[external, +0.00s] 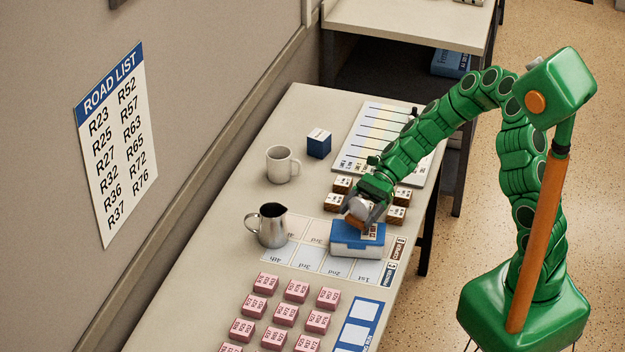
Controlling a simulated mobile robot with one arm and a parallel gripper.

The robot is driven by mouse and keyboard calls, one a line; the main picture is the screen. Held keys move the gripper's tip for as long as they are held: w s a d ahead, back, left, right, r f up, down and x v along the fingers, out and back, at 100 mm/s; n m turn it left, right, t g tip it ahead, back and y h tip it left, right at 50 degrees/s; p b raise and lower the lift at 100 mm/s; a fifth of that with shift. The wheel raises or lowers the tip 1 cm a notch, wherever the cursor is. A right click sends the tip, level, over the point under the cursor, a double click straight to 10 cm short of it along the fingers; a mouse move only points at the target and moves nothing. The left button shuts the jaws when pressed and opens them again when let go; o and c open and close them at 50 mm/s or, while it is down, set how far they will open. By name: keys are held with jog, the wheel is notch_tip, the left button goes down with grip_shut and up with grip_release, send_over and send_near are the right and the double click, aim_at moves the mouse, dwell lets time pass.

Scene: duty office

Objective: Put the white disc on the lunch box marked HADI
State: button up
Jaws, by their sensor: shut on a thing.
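A lunch box (345,248) with a blue lid and a white body sits on the printed sheet near the table's right edge. A small label on its lid is too small to read, so I cannot tell whether it says HADI. My gripper (357,221) is directly over the back left part of the lid, pointing down. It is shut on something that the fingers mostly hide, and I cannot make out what. I cannot tell whether it touches the lid. No white disc can be made out.
A steel jug (271,226) stands left of the lunch box, with a pale mug (281,164) and a blue and white cube (319,143) behind. Several pink blocks (285,315) fill the front. A lined board (378,130) lies at the back.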

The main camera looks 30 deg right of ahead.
jog(key=shift+f, duration=1.2)
jog(key=shift+f, duration=0.1)
jog(key=o, duration=1.2)
jog(key=shift+c, duration=0.2)
jog(key=v, duration=1.2)
